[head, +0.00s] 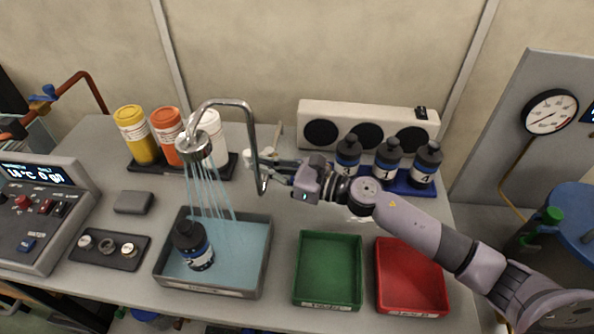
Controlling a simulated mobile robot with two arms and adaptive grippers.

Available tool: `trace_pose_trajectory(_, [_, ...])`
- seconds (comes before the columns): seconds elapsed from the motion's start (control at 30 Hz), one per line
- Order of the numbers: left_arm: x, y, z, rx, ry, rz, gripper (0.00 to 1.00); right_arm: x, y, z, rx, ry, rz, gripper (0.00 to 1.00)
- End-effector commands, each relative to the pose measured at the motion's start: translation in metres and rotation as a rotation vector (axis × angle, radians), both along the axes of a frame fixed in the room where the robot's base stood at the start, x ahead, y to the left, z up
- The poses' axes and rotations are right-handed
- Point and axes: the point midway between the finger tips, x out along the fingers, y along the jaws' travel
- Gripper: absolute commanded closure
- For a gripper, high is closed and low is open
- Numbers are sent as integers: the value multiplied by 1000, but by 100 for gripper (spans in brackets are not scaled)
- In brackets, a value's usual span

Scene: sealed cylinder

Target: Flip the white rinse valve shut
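A curved metal rinse pipe (250,112) ends in a shower head (196,149). Water streams from it into a grey tray (265,250) and over a dark bottle (193,245) standing there. A small white part, apparently the rinse valve lever (251,158), shows beside the pipe's upright. My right gripper (268,166) reaches in from the right, with its fingers at the pipe and close to the white part. The pipe and fingers overlap there, so I cannot tell whether they touch or how far the fingers are spread. My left gripper is not in view.
Dark bottles (387,158) stand on a blue rack behind my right arm. Yellow, orange and white jars (136,134) stand at the back left. Green (329,304) and red (412,309) trays lie in front. A control panel (38,215) is at the left.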

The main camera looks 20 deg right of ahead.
Motion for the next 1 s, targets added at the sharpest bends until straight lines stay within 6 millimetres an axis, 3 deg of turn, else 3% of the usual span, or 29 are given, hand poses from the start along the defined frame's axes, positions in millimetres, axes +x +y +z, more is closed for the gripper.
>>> trace_pose_trajectory(0.3, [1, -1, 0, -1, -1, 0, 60, -41, -52, -2, -1, 3, -1, 100])
trace_pose_trajectory(0.5, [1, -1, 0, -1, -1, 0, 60, -58, -74, -1, 0, 4, -1, 100])
trace_pose_trajectory(1.0, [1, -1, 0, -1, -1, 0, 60, -65, -83, 0, -1, -2, 0, 100])
